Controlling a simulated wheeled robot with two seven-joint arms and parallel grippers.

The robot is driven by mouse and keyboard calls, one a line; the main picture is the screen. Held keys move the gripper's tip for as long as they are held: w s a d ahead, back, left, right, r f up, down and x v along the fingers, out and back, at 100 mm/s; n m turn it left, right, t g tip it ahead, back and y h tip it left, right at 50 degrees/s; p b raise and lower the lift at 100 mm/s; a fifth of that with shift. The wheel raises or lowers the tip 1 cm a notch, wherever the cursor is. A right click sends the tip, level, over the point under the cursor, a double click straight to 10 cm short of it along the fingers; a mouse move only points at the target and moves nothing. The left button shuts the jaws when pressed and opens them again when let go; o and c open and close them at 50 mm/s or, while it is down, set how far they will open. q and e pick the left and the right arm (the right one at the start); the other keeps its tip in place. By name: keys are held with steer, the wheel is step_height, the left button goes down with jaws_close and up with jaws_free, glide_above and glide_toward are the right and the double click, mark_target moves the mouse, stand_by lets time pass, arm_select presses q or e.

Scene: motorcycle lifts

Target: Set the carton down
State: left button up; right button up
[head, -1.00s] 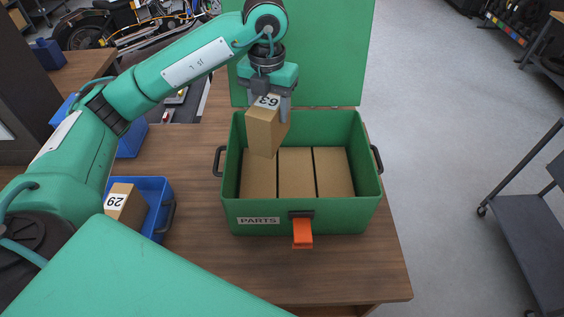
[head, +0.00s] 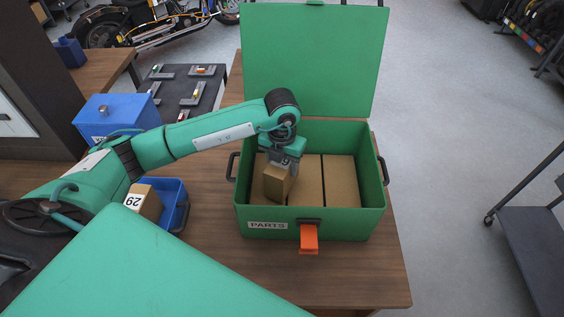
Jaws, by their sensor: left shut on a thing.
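A brown carton (head: 276,184) is held upright at the left side of the open green PARTS box (head: 350,221). My left gripper (head: 284,164) is shut on the carton's top from above. The box lid (head: 312,65) stands open at the back. My right gripper is not in view.
A blue bin (head: 180,193) left of the box holds another carton (head: 149,203) marked 29. A blue box (head: 112,120) stands further back. The wooden table (head: 345,282) is clear in front of the box. A grey cart (head: 535,235) stands at the right.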

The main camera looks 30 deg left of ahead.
arm_select(q)
steer(key=shift+f, duration=0.45)
steer(key=shift+f, duration=0.1)
steer(key=o, duration=1.1)
